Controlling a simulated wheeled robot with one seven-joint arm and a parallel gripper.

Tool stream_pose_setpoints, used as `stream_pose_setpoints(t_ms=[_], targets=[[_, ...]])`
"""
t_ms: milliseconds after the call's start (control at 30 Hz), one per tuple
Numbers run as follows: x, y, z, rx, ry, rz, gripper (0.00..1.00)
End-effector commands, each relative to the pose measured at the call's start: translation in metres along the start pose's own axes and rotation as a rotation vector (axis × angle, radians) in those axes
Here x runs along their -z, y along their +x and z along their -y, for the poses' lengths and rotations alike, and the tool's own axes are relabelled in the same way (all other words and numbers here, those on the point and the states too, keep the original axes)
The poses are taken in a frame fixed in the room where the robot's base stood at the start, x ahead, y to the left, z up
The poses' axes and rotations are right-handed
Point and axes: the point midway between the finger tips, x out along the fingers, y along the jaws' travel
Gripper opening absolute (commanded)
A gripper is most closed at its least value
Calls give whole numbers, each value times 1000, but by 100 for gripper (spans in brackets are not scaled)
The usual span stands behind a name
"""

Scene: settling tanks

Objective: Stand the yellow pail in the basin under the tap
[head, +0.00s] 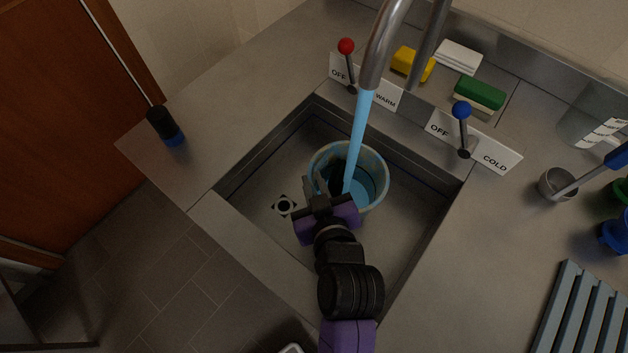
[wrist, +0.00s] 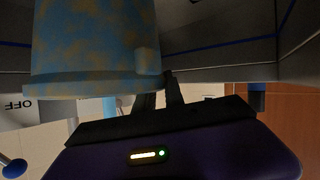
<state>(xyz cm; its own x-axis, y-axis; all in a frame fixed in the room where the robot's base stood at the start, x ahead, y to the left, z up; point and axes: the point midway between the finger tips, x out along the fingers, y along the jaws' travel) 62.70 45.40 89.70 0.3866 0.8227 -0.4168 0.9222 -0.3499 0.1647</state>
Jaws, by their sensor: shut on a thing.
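The pail (head: 375,160) is blue with tan, rust-like patches, not plainly yellow. It is in the basin (head: 250,178) under the tap (head: 374,62), and it looks upright. A blue stream (head: 358,130) runs from the tap into the pail, and water shows inside. My gripper (head: 318,188) is at the pail's near left rim and is shut on the pail. In the wrist view the pail (wrist: 90,45) appears upside down, with a small lug beside my gripper (wrist: 162,82). Whether the pail's base touches the basin floor is hidden.
A red lever (head: 346,47) and a blue lever (head: 461,110) stand behind the basin. The basin's left part is free around a drain (head: 284,205).

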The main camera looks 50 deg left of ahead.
Motion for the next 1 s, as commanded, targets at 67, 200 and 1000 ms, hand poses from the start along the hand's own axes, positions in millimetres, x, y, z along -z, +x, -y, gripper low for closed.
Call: stream_pose_setpoints(t_ms=[67,200,1000], targets=[[0,0,0,-1,-1,-1,21],[0,0,0,0,0,-1,39],[83,-38,-16,-2,-3,-5,39]])
